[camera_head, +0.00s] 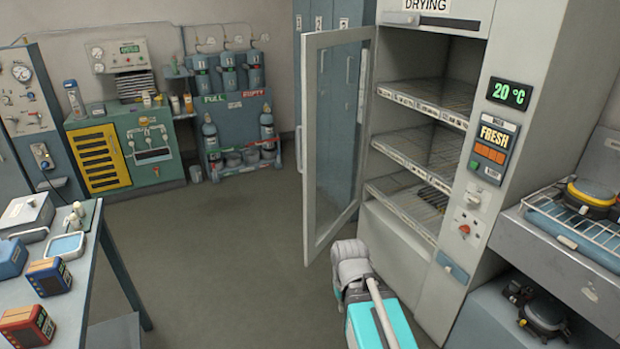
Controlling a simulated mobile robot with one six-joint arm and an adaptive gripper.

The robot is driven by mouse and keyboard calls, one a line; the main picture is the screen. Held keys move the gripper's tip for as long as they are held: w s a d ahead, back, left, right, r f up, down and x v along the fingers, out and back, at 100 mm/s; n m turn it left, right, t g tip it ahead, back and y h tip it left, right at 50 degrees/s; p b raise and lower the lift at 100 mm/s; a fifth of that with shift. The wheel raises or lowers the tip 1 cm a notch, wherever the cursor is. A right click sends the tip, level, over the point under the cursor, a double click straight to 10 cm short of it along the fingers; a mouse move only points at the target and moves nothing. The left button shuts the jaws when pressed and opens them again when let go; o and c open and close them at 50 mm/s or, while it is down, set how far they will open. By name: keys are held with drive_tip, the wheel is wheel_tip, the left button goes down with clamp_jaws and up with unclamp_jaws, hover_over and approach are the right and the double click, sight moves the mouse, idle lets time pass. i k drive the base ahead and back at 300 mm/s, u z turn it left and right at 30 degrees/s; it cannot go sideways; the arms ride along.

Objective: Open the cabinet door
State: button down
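The drying cabinet (401,239) stands right of centre in the head view, with "DRYING" on its top sign. Its glass door (335,135) has a pale frame and is hinged at the left side of the opening. The door stands wide open, swung out to the left, and the wire shelves (420,150) inside show clearly. Part of my arm (380,318), grey and teal, rises from the bottom edge in front of the cabinet, near the door's lower corner. My gripper does not show, so I cannot tell whether it touches anything.
A table (92,265) with small boxes is at the left. A green bench (125,150) with a yellow vent and a cylinder rack (240,120) stand at the back. A counter with a wire rack (575,235) is at the right. The floor (230,235) left of the door is clear.

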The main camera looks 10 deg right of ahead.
sight(310, 41)
drive_tip(key=u, duration=0.1)
drive_tip(key=i, duration=1)
drive_tip(key=z, duration=0.05)
